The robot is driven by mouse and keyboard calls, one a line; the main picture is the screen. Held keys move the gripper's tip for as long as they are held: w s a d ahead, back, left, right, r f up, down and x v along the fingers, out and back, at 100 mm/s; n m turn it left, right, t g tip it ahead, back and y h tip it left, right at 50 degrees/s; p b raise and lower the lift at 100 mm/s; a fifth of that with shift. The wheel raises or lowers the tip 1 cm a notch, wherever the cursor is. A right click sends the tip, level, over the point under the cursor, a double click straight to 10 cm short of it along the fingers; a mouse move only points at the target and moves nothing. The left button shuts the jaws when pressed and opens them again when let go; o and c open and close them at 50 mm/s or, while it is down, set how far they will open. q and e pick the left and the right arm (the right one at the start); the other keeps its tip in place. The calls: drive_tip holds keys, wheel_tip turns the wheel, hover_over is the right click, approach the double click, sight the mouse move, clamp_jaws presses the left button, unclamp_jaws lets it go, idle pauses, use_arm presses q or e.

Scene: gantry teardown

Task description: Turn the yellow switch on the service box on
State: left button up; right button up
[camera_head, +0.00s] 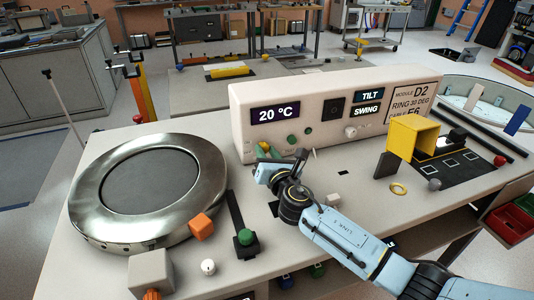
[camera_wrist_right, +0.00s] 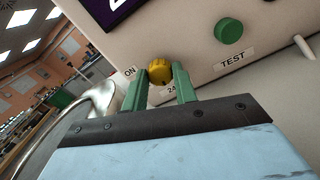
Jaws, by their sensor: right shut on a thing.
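The service box (camera_head: 330,105) is a cream housing with a "20 °C" display, standing on the bench. Its yellow switch (camera_head: 264,146) is a small round knob low on the front, below the display. In the right wrist view the ribbed yellow switch (camera_wrist_right: 160,70) sits between the green fingers of my right gripper (camera_wrist_right: 160,80), which is shut on it. An "ON" label (camera_wrist_right: 130,72) shows to the left of the switch; a label starting "24" below is partly hidden by a finger. In the head view my right gripper (camera_head: 263,153) reaches the box front. My left gripper is not in view.
A green button (camera_wrist_right: 229,31) with a "TEST" label is right of the switch. A yellow frame (camera_head: 412,138) stands at right.

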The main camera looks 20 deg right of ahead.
drive_tip(key=shift+f+m, duration=0.1)
drive_tip(key=shift+m, duration=1.1)
drive_tip(key=m, duration=0.2)
drive_tip(key=shift+m+b, duration=0.3)
drive_tip(key=m, duration=0.4)
drive_tip(key=shift+m, duration=0.3)
drive_tip(key=m, duration=0.4)
drive_tip(key=shift+m, duration=1.7)
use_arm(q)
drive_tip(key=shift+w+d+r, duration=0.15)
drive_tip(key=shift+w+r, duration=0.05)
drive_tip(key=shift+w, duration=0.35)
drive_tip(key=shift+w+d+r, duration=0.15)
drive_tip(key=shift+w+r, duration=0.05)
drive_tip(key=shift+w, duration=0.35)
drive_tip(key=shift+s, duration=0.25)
